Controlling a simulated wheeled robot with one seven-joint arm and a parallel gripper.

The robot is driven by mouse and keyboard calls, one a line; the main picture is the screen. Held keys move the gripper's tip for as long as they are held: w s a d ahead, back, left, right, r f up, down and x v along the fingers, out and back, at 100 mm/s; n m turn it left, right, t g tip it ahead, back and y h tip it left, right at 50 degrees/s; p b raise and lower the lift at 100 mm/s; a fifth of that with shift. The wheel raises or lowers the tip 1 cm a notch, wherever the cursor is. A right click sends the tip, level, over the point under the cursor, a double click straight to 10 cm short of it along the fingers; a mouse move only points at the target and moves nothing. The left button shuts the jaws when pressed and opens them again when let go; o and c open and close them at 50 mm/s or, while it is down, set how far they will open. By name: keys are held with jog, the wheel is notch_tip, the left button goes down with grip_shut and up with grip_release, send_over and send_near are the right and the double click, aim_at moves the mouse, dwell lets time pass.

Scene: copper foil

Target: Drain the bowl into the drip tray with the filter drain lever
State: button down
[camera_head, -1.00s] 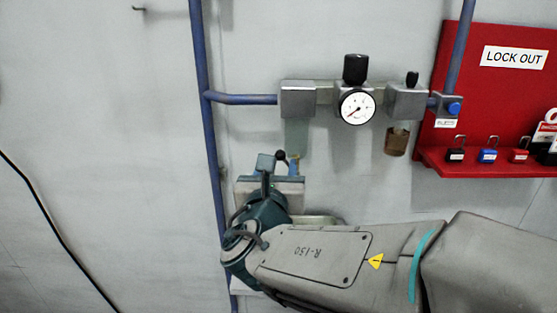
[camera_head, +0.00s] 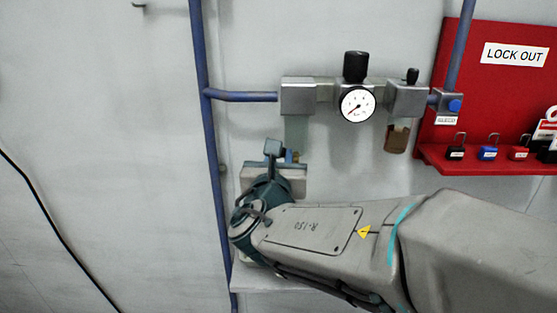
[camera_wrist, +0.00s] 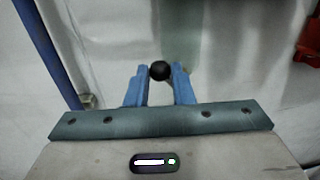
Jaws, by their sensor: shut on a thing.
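My gripper (camera_wrist: 159,84) has its two blue fingers on either side of a round black knob (camera_wrist: 160,70), which looks like the end of the drain lever. The rest of the lever is hidden. In the head view my gripper (camera_head: 289,157) is just below a pale, see-through bowl (camera_head: 296,131), which hangs under the left grey block of the air unit. The knob is not clear there. The liquid level in the bowl cannot be made out. I cannot make out the drip tray; my arm covers much of the area below the bowl.
A gauge (camera_head: 357,105) and black knobs top the air unit. A brown piece (camera_head: 396,139) hangs under its right block. A blue pipe (camera_head: 208,140) runs down at left. A pale ledge (camera_head: 275,284) shows below my arm. A red lock-out board (camera_head: 490,90) is at right.

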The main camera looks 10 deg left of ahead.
jog(key=shift+w+d+r+m+g+b, duration=0.2)
jog(key=shift+d+m+b, duration=0.3)
jog(key=shift+m+b, duration=0.6)
jog(key=shift+d+r+m+g+b, duration=0.1)
jog(key=shift+d+r+m+b, duration=0.25)
jog(key=shift+m+b, duration=0.7)
jog(key=shift+f, duration=0.1)
jog(key=c, duration=1.3)
grip_release()
jog(key=shift+o, duration=0.2)
jog(key=shift+s+d, duration=0.1)
jog(key=s+d, duration=0.1)
jog(key=s, duration=1.2)
jog(key=shift+s+d+r, duration=0.3)
jog(key=shift+d, duration=0.1)
